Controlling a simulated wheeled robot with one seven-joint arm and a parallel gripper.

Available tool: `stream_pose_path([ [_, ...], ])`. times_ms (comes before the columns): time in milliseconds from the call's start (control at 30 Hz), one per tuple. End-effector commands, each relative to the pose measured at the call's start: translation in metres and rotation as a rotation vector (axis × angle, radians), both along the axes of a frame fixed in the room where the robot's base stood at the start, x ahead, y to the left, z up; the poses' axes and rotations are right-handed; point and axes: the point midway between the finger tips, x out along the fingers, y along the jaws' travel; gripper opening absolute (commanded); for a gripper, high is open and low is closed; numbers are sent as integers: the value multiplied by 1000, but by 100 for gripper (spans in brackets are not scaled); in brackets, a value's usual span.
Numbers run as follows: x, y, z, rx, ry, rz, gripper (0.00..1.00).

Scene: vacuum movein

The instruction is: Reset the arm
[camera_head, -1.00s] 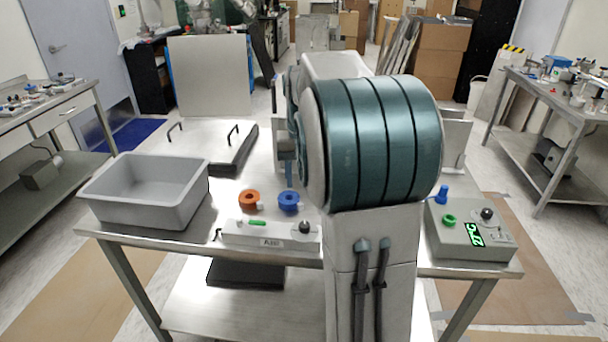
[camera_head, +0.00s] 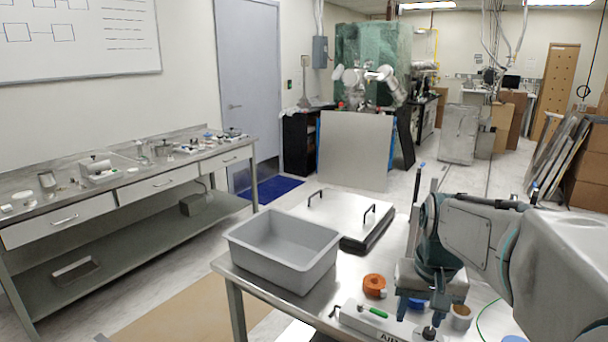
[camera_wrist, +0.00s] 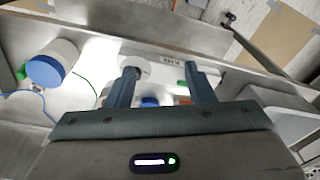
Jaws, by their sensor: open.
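My gripper (camera_wrist: 163,70) is open in the wrist view, with its two dark fingers well apart and nothing held between them. A white box with a printed label (camera_wrist: 175,60) lies beyond the fingertips. Part of a blue object (camera_wrist: 150,101) shows between the fingers. In the head view my arm comes in from the right and bends down over the steel table (camera_head: 352,268).
A grey bin (camera_head: 283,250) stands at the table's left end, with a flat lidded box with handles (camera_head: 335,218) behind it. A white jar with a blue lid (camera_wrist: 52,65) and green cable lie near my gripper. A side bench (camera_head: 110,200) runs along the left wall.

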Motion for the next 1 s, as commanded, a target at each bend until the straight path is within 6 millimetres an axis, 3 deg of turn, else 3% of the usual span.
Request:
stream_pose_path([
  [200,-58,38,-19,-20,-72,111,49],
  [400,-97,56,-40,-41,-118,182,49],
  [600,-111,62,-50,-51,-135,209,49],
  [1000,-111,62,-50,-51,-135,210,49],
])
